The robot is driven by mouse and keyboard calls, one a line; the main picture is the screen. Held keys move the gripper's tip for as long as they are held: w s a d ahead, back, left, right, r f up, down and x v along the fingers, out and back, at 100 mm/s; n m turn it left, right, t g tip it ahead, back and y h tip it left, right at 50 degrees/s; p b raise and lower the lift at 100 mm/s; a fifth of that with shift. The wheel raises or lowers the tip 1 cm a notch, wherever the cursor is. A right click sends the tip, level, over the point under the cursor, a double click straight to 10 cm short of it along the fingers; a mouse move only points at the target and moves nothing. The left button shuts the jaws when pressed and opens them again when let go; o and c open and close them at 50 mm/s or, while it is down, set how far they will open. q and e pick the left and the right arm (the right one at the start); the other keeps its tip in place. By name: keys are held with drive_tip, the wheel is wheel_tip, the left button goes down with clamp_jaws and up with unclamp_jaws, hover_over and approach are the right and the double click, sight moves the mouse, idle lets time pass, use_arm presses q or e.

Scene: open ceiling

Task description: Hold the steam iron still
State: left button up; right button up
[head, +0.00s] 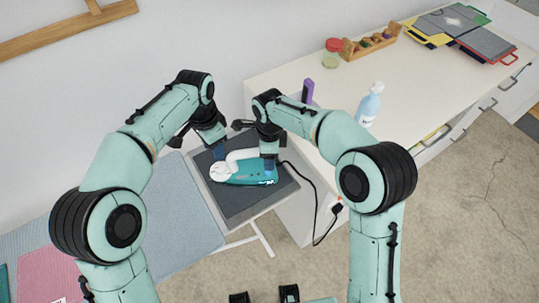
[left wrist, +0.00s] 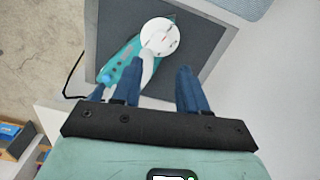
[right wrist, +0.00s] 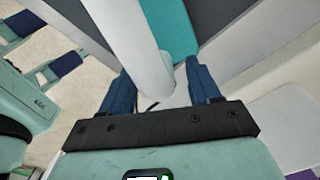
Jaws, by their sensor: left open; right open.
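The steam iron (head: 247,175) is teal with a white handle and a round white end. It lies on a dark grey pad (head: 240,212) at the end of the ironing board. My left gripper (head: 218,148) is open by the iron's round white end. The left wrist view shows that end (left wrist: 160,38) beyond the open fingers (left wrist: 158,70). My right gripper (head: 270,162) is open over the other end of the iron. In the right wrist view the white handle (right wrist: 130,35) reaches between the open fingers (right wrist: 157,78); I cannot tell whether they touch it.
A black cord (head: 316,205) runs from the iron down to the right. The grey-blue ironing board (head: 180,220) extends left, with a pink cloth (head: 48,275). The white counter (head: 400,80) at right holds a blue bottle (head: 369,105), a purple object (head: 308,90) and a wooden rack (head: 370,43).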

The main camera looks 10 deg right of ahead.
sight(220, 167)
drive_tip(key=shift+f, duration=0.6)
clamp_jaws()
drive_tip(key=shift+r, duration=0.1)
idle(0.9)
use_arm(q)
drive_tip(key=shift+o, duration=1.7)
wheel_tip(220, 167, up, 2)
drive_tip(key=shift+d+r+m, duration=0.1)
drive_tip(key=shift+m, duration=0.2)
wheel_tip(220, 167, down, 12)
drive_tip(key=shift+f, duration=0.1)
